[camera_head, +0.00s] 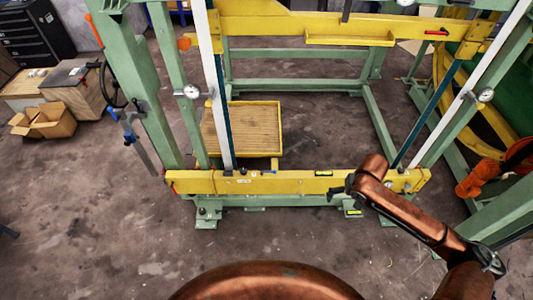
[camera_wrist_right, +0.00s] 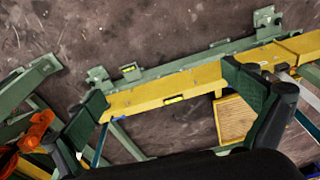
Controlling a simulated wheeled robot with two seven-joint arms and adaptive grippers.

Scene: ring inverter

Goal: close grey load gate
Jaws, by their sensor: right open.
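My right gripper (camera_head: 345,188) is open at the front of the green and yellow frame, over the right half of the low yellow crossbar (camera_head: 270,184). In the right wrist view its two dark fingers (camera_wrist_right: 163,84) are wide apart, and the yellow crossbar (camera_wrist_right: 165,92) runs across the gap between them. I cannot tell whether they touch it. Pale grey-white uprights rise at the left (camera_head: 213,95) and right (camera_head: 470,80) of the frame opening. No part clearly reads as a grey gate. My left gripper is out of view.
A yellow-rimmed platform (camera_head: 241,101) with a wooden deck lies behind the crossbar. A yellow upper beam (camera_head: 270,25) spans the frame. An orange object (camera_head: 492,172) is at right. Boxes (camera_head: 43,120) stand at left. The front floor (camera_head: 100,230) is clear.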

